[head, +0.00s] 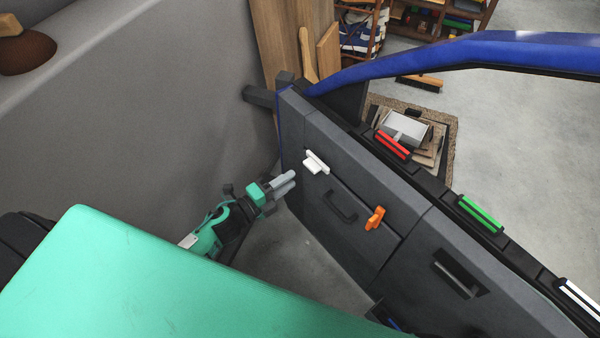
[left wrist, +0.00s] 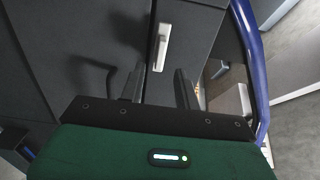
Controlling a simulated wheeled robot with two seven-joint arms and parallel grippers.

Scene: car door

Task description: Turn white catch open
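The white catch (head: 316,163) sits on the dark grey inner panel of the car door, near the top of its left end. In the left wrist view the white catch (left wrist: 162,47) stands upright in the picture, just beyond the gap between the fingers. My left gripper (head: 288,182) is just left of and below the catch in the head view, its fingers pointing towards the door. In the left wrist view the left gripper (left wrist: 160,85) has its two fingers apart with nothing between them. My right gripper is not in view.
An orange catch (head: 375,218) and a dark handle (head: 340,207) are on the same panel. Red (head: 393,146) and green (head: 480,214) pieces line the door's top edge. The blue window frame (head: 440,55) arches above. A grey wall-like surface (head: 170,90) is on the left.

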